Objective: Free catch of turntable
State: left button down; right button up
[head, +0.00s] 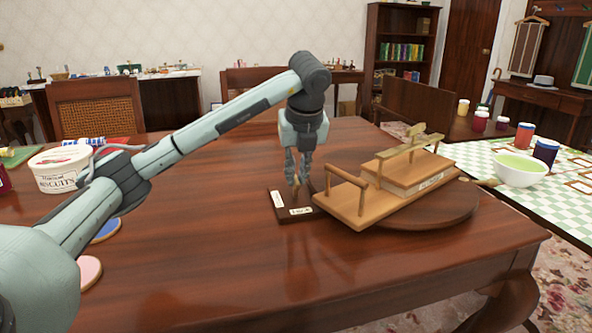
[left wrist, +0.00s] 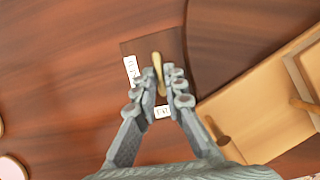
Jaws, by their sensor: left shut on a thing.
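The turntable (head: 425,217) is a dark wooden disc at the right of the table in the head view. A lighter stepped wooden piece (head: 345,203) with bar handles stands on it and also shows in the left wrist view (left wrist: 250,110). Beside the disc's left side is a small dark catch plate (head: 284,197) with white labels; it also shows in the left wrist view (left wrist: 130,48). A pale wooden catch lever (left wrist: 157,62) rises from it. My left gripper (head: 297,182) points down over the plate, its fingers shut on the lever. My right gripper is out of view.
A biscuit tub (head: 60,168) and round coasters (head: 106,229) lie at the left of the table. A green checked surface (head: 490,160) with a bowl (head: 521,170) and jars stands at the right. The table front (head: 230,275) is clear.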

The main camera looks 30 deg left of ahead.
pick_arm(q)
jog(key=shift+n, duration=0.4)
jog(key=c, duration=1.6)
grip_release()
jog(key=v, duration=1.2)
jog(key=shift+w, duration=0.2)
